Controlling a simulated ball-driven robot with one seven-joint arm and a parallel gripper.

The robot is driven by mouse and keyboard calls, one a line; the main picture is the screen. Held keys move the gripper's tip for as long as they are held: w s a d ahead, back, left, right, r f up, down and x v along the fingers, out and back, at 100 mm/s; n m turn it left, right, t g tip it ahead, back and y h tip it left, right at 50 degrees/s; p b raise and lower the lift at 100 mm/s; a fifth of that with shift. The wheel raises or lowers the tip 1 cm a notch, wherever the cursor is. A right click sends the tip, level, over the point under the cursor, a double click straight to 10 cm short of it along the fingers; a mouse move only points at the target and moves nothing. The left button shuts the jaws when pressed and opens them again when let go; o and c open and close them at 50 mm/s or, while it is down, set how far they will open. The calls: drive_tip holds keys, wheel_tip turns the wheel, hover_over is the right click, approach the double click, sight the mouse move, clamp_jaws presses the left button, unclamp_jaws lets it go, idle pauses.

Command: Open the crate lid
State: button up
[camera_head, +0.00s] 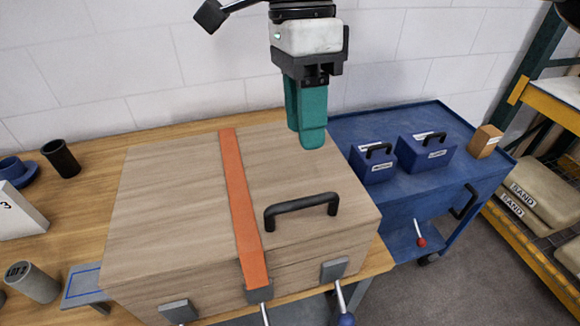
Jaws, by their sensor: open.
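A large wooden crate stands on a wooden table, and its flat lid (180,190) is shut. A black bar handle (302,206) is fixed on the right part of the lid. An orange strap (238,195) runs across the lid from back to front and ends at a grey buckle (259,291) on the front side. Grey latch plates (334,268) show on the crate's front, one each side of the strap. My gripper (308,138), with teal fingers, points down above the lid's back right part, behind the handle. It is open and empty, apart from the handle. Its height over the lid is hard to judge.
A blue cart (365,127) with two blue handled boxes (426,151) and a small cardboard box (485,141) stands at right. A black cup (61,158) and a grey cylinder (31,282) are left of the crate. A white wall is close behind. A shelf with sandbags (545,187) is far right.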

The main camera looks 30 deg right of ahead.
drive_tip(key=f, duration=0.3)
drive_tip(key=s+f+p, duration=0.1)
drive_tip(key=f, duration=0.3)
drive_tip(key=s+f, duration=0.1)
drive_tip(key=f, duration=0.2)
drive_tip(key=shift+a+f, duration=0.2)
drive_tip(key=shift+a, duration=0.15)
clamp_jaws()
